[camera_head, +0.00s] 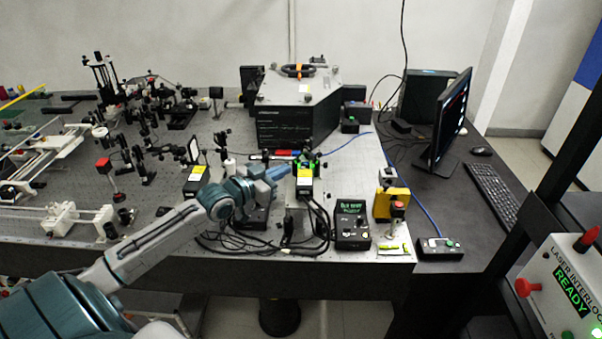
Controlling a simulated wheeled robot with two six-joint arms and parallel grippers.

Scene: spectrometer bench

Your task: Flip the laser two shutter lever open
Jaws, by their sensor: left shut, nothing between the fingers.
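My left gripper (281,171) is shut and empty, over the front part of the optical bench (345,170). Its tips point right, close beside a black laser head (304,187) with a yellow label; I cannot tell whether they touch it. Green parts (313,157) show at that laser's far end. Another black laser head (196,182) with a yellow label stands to the left of the gripper. I cannot tell which is laser two. No shutter lever can be made out at this size. My right gripper is not in view.
A black controller with a green display (351,224) and a yellow block (391,205) stand right of the laser. Black cables (323,222) loop in front. A large dark spectrometer box (297,105) stands behind. A laser interlock panel (567,285) is at the lower right.

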